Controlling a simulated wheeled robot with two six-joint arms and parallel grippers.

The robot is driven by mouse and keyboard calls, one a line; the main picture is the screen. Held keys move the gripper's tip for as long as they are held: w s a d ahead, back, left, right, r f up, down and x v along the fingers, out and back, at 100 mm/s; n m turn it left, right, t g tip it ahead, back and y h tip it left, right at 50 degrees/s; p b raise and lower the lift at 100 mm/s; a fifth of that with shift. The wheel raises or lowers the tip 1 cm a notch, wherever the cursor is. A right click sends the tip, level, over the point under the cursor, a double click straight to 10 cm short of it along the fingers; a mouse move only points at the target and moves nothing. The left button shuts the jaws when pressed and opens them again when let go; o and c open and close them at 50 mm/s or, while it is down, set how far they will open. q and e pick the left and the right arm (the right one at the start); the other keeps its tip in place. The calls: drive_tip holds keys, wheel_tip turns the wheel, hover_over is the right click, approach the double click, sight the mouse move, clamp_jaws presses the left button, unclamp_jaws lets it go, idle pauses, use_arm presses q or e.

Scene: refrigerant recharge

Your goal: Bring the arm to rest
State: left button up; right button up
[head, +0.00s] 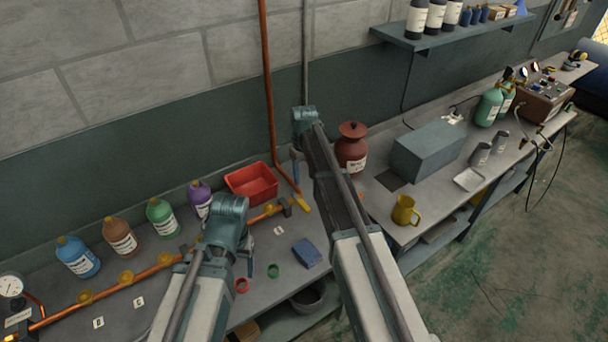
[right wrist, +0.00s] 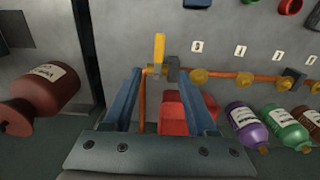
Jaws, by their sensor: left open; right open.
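My right gripper (head: 298,172) hangs over the back of the bench, left of the brown-red jar (head: 352,148). In the right wrist view its two blue fingers (right wrist: 160,82) are apart with nothing gripped. The yellow valve handle (right wrist: 159,47) on the copper pipe shows beyond the fingertips. It also shows in the head view (head: 303,203), below the gripper. My left gripper (head: 220,256) is open over the front part of the bench, partly hidden by its own wrist. I see nothing held in it.
A red bin (head: 252,183) and several coloured bottles (head: 160,217) stand along the wall. A copper pipe (head: 150,274) runs along the bench. A blue block (head: 306,252) lies between the arms. A yellow mug (head: 404,211) and grey box (head: 430,150) stand to the right.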

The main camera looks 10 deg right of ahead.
idle(0.3)
drive_tip(key=s+a+f+b, duration=0.3)
drive_tip(key=s+a, duration=0.1)
drive_tip(key=s, duration=0.5)
drive_tip(key=s+a+f+b, duration=0.3)
drive_tip(key=s+a, duration=0.1)
drive_tip(key=s, duration=0.6)
drive_tip(key=s+a+f+h+b, duration=0.1)
drive_tip(key=s+a+f+b, duration=0.3)
drive_tip(key=s, duration=0.5)
drive_tip(key=shift+s, duration=0.3)
